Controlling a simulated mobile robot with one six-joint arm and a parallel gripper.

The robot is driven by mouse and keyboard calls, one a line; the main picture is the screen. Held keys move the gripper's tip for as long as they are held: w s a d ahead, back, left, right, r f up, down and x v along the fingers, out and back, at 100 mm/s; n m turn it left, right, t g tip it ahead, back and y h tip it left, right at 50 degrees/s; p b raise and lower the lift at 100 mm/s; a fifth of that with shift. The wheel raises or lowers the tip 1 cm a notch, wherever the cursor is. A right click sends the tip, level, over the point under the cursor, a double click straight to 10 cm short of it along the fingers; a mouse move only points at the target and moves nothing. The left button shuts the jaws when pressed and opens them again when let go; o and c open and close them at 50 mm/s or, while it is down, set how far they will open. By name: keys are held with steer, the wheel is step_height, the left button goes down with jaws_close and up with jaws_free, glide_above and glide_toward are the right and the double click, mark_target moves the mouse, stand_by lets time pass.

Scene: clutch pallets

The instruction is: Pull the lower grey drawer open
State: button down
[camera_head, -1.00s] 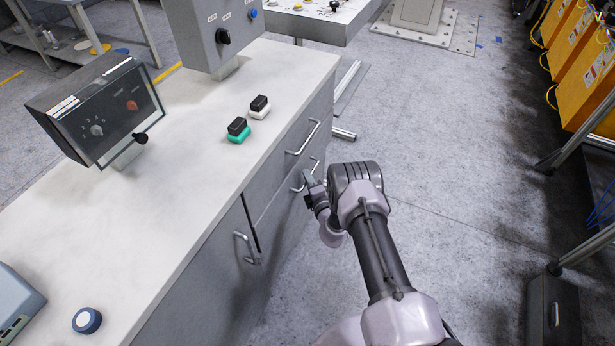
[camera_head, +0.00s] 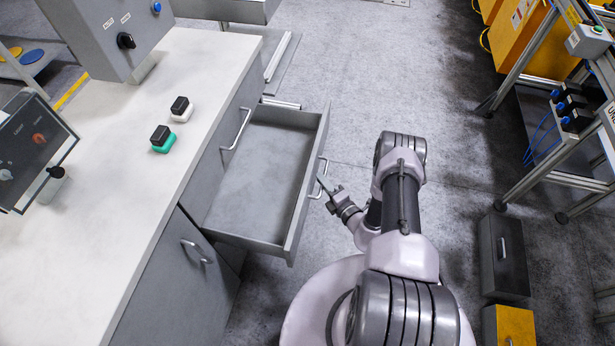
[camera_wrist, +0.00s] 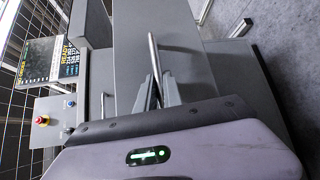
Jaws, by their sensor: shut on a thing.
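The lower grey drawer (camera_head: 262,170) stands pulled well out of the grey cabinet under the white worktop, and its inside looks empty. Its bar handle (camera_head: 318,178) is on the front panel. My gripper (camera_head: 325,184) is at this handle, with its fingers shut on it. In the wrist view, the two fingers of my gripper (camera_wrist: 157,92) close around the handle bar (camera_wrist: 154,60), in front of the grey drawer front. The upper drawer handle (camera_head: 236,130) shows above, on a closed drawer.
A cabinet door with a handle (camera_head: 196,251) is left of the drawer. Green and white switches (camera_head: 163,139) with black tops sit on the worktop (camera_head: 120,200). A metal frame rack (camera_head: 540,150) stands at right.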

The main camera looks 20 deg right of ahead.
steer(key=shift+s+d, duration=0.75)
steer(key=shift+d, duration=0.35)
steer(key=c, duration=1.8)
jaws_free()
steer(key=shift+o, duration=0.2)
